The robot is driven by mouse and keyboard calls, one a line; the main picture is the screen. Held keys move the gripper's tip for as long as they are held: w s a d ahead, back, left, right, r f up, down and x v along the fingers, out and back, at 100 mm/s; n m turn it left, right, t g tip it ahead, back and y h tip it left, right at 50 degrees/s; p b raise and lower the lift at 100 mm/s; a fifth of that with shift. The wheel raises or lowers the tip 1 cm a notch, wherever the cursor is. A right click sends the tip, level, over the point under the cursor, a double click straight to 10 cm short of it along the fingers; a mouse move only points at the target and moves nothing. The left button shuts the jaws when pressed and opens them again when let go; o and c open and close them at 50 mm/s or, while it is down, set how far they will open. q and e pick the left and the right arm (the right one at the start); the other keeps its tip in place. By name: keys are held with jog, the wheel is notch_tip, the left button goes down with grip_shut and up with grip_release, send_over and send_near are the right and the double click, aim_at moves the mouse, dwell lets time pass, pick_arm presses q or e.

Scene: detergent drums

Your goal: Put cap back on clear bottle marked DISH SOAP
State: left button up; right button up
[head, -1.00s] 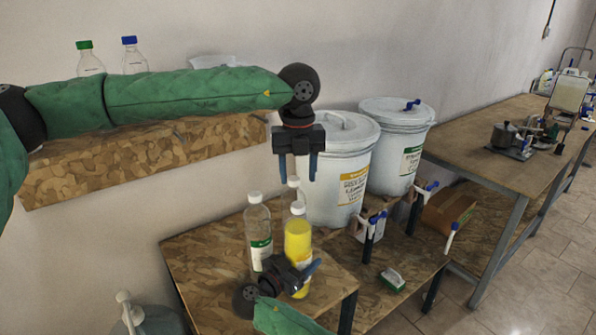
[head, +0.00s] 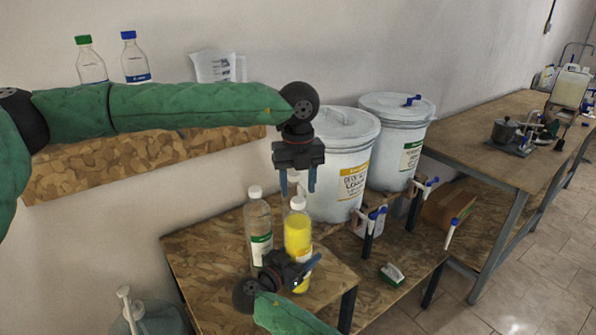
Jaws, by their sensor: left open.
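A clear bottle (head: 258,229) with a green-and-white label and a white cap on top stands on the low chipboard table. Its lettering is too small to read. A bottle of yellow liquid (head: 298,240), also white-capped, stands just right of it. My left gripper (head: 297,189) is open, pointing down, its blue fingers above the yellow bottle's cap. A small pale patch shows between the fingers; I cannot tell what it is. My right gripper (head: 309,268) is low in front of the yellow bottle and hides part of both bottles. Its opening is unclear.
Two white lidded drums (head: 345,170) (head: 398,140) stand behind the bottles. A small green-and-white item (head: 392,274) lies at the table's right.

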aim_at(298, 200)
pick_arm(q)
jog(key=shift+f, duration=1.7)
jog(key=c, duration=1)
jog(key=shift+c, duration=0.2)
